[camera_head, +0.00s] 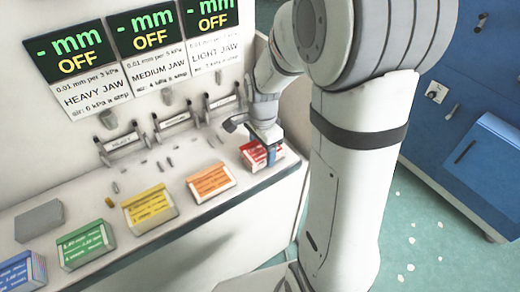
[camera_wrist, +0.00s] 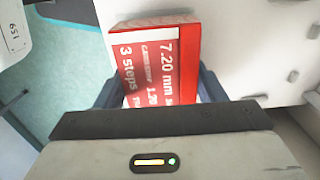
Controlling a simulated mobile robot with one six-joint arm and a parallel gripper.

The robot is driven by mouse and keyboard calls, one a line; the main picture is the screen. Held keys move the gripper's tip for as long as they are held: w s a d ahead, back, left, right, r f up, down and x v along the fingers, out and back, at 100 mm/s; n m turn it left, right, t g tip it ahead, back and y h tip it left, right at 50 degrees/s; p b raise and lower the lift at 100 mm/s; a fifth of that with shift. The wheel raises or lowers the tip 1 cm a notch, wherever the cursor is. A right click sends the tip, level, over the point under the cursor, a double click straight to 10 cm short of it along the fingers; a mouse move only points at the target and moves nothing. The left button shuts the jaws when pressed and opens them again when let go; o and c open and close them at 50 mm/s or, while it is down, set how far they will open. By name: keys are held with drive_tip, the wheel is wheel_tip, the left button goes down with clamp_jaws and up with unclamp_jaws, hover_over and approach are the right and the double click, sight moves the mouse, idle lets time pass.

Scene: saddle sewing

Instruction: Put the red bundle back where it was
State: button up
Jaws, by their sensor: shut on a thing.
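The red bundle (camera_head: 258,153) is at the right end of the counter in the head view, a red block with a white printed label. My gripper (camera_head: 272,156) is over it from above and shut on it. In the wrist view the red bundle (camera_wrist: 158,62) sits between the two blue fingers of my gripper (camera_wrist: 155,88), and its label reads "7.20 mm" and "3 steps". My gripper hides part of the bundle in the head view. I cannot tell whether the bundle touches the counter or is just above it.
An orange bundle (camera_head: 210,182), a yellow bundle (camera_head: 149,208), a green bundle (camera_head: 86,244) and a blue bundle (camera_head: 22,271) stand in a row to the left on the white counter (camera_head: 180,240). A grey block (camera_head: 38,221) lies behind. Three jaw stations line the back wall.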

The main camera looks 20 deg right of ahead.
sight(262, 148)
drive_tip(key=shift+f, duration=0.2)
drive_tip(key=shift+f, duration=0.25)
drive_tip(key=o, duration=1.2)
drive_tip(key=shift+s+r, duration=0.1)
wheel_tip(262, 148, up, 12)
drive_tip(key=s+n+t, duration=0.1)
drive_tip(key=s+n, duration=0.3)
drive_tip(key=s+n+t, duration=0.1)
drive_tip(key=s+n, duration=0.9)
drive_tip(key=shift+a+r+t, duration=0.15)
drive_tip(key=shift+t, duration=0.25)
